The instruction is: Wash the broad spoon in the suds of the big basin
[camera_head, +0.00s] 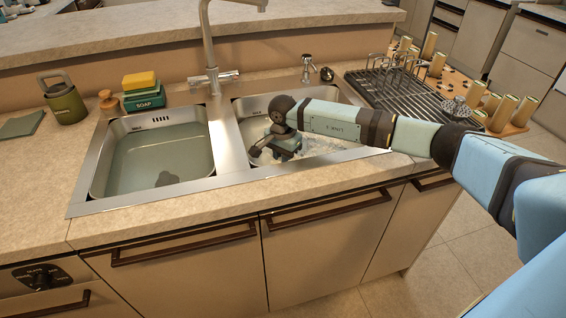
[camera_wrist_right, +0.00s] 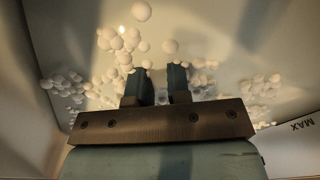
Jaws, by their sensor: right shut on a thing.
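The right-hand basin (camera_head: 238,118) holds water with white suds (camera_head: 312,147). My right arm reaches in from the right, and my right gripper (camera_head: 262,150) is down inside this basin. In the right wrist view the gripper's two fingers (camera_wrist_right: 162,84) stand a small gap apart among clusters of white bubbles (camera_wrist_right: 120,40). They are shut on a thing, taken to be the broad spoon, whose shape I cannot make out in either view. My left gripper is not in view.
The left basin (camera_head: 104,165) holds clear water with a dark patch at its bottom. A faucet (camera_head: 209,60) stands behind the basins. A soap box and sponge (camera_head: 142,92) and a green canister (camera_head: 65,102) stand left. A dish rack (camera_head: 395,93) and gold cylinders (camera_head: 503,112) are at right.

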